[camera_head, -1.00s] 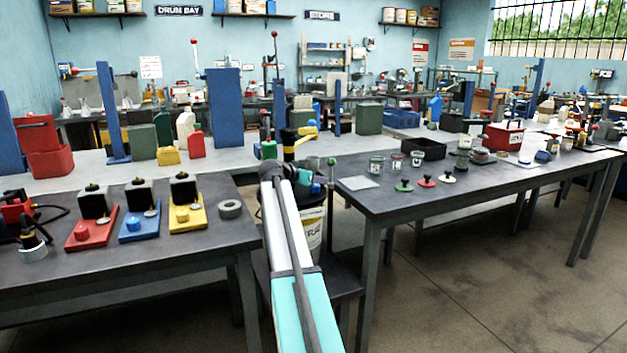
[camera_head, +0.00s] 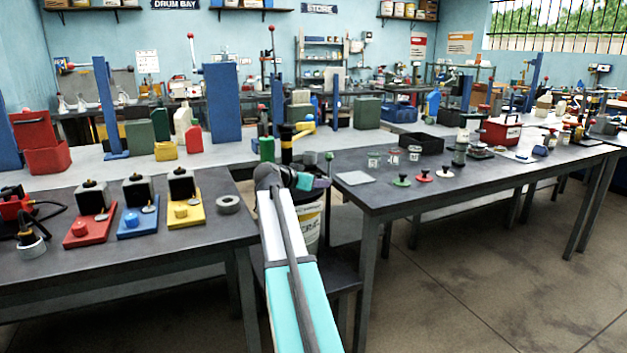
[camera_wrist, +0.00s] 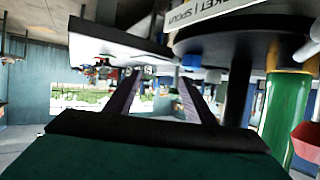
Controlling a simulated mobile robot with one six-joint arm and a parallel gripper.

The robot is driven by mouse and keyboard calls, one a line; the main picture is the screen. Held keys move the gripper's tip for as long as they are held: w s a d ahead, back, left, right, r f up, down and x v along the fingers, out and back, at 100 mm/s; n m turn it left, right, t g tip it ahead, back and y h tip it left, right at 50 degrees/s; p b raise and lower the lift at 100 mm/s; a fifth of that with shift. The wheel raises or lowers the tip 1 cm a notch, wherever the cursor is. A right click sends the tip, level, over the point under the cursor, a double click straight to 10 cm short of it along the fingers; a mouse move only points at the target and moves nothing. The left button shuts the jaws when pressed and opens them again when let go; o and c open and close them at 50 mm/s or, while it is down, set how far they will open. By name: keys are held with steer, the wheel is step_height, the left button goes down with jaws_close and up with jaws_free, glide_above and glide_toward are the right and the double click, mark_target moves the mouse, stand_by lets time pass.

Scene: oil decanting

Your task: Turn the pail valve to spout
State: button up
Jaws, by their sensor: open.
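The pail (camera_head: 312,222) is white with a printed label and stands in the gap between the two front tables, partly hidden by my arm. A black upright post (camera_head: 286,145) with a yellow handle (camera_head: 304,128) shows behind my wrist; I cannot tell if this is the pail valve or how it is set. My gripper (camera_head: 318,182) is small and partly hidden in the head view, near the pail's top. In the wrist view my gripper (camera_wrist: 157,95) is open, its two dark fingers apart with nothing between them. A partly legible label (camera_wrist: 215,12) lies above them.
In the wrist view, a black post (camera_wrist: 238,90) and a green cylinder (camera_wrist: 275,115) stand close on the right. The left table (camera_head: 50,275) holds several fixtures and a grey ring (camera_head: 229,204). The right table (camera_head: 450,200) holds knobs and jars. Open floor lies at the right.

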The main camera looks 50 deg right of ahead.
steer(key=shift+s+a+r, duration=0.2)
steer(key=shift+s+a, duration=1.25)
steer(key=shift+s, duration=0.25)
steer(key=shift+s, duration=0.1)
